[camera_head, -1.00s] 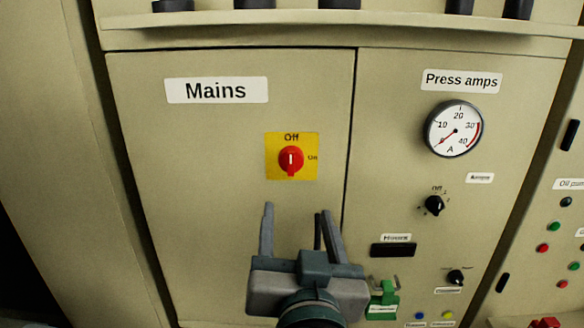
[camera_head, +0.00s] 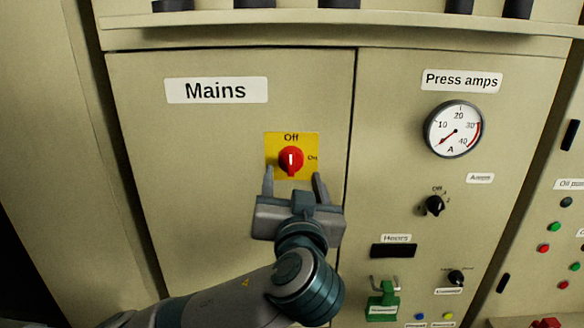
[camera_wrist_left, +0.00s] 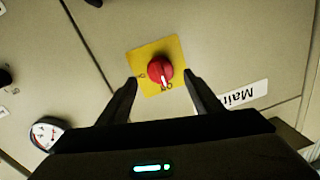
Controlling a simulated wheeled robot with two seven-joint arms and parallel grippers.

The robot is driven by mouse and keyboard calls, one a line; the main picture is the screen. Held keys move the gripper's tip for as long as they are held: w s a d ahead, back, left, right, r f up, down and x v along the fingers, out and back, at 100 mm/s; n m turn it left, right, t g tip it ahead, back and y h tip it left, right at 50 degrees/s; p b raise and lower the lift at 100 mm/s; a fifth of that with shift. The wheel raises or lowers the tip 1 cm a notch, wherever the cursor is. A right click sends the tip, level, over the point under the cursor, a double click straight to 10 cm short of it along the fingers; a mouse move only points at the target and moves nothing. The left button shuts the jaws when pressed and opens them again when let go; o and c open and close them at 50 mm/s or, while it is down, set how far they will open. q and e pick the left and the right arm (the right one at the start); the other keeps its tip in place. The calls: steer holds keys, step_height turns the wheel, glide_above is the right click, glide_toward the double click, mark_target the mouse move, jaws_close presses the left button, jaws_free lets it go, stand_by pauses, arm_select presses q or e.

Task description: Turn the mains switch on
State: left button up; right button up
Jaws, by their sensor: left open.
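The mains switch is a red rotary knob (camera_head: 291,160) on a yellow plate (camera_head: 309,142), below the "Mains" label (camera_head: 216,90). Its white pointer mark points up at "Off"; "On" is printed to the right. My left gripper (camera_head: 294,180) is open and empty, just below the knob, with its fingertips at the plate's lower edge. In the left wrist view the knob (camera_wrist_left: 160,69) lies ahead between the two spread fingers, apart from both. My right gripper is in neither view.
A press amps gauge (camera_head: 454,129), a black selector knob (camera_head: 434,206) and a green padlock-like piece (camera_head: 383,301) are on the panel to the right. A ledge (camera_head: 330,30) juts out above. The panel left of the switch is bare.

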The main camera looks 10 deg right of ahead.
mark_target(292, 168)
arm_select(q)
steer(key=shift+w+d, duration=0.2)
steer(key=shift+w, duration=1.1)
steer(key=shift+w+d, duration=0.2)
steer(key=shift+w, duration=1.05)
jaws_close()
